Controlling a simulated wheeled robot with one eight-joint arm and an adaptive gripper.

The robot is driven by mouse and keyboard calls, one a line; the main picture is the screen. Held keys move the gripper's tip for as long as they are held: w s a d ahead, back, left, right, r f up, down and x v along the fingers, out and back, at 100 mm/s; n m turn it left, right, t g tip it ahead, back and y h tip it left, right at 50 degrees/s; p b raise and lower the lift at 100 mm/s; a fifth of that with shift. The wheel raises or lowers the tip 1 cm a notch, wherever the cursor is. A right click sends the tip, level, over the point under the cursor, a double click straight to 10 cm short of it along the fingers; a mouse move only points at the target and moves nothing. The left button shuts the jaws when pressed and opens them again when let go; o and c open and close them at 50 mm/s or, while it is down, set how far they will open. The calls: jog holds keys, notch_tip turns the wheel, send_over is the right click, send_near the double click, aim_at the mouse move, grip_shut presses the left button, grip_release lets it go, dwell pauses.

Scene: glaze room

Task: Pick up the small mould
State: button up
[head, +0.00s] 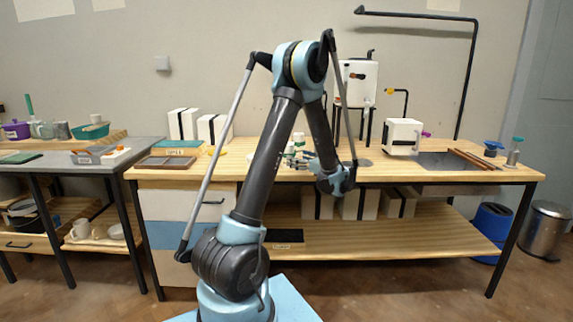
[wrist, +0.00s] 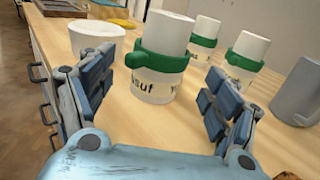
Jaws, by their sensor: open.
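Three white cylindrical pieces with green bands, which look like moulds, stand upright on the wooden worktop in the wrist view. The nearest banded piece (wrist: 156,84) has a label reading "...suf" and stands ahead between my open fingers. Two others stand behind it to the right, one farther back (wrist: 205,38) and one at the right (wrist: 246,52). I cannot tell by size which is the small mould. My gripper (wrist: 160,66) is open and empty. In the head view my gripper (head: 302,160) is low over the worktop, partly covering the small things there.
A white round bowl (wrist: 97,36) stands close by my left finger, and a grey cylindrical vessel (wrist: 297,92) is at the right. A yellow object (wrist: 122,23) lies behind the bowl. In the head view, white boxes (head: 213,129) and a brown tray (head: 167,162) are left of my arm.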

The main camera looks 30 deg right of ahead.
jog(key=shift+x, duration=3.25)
jog(key=c, duration=1.3)
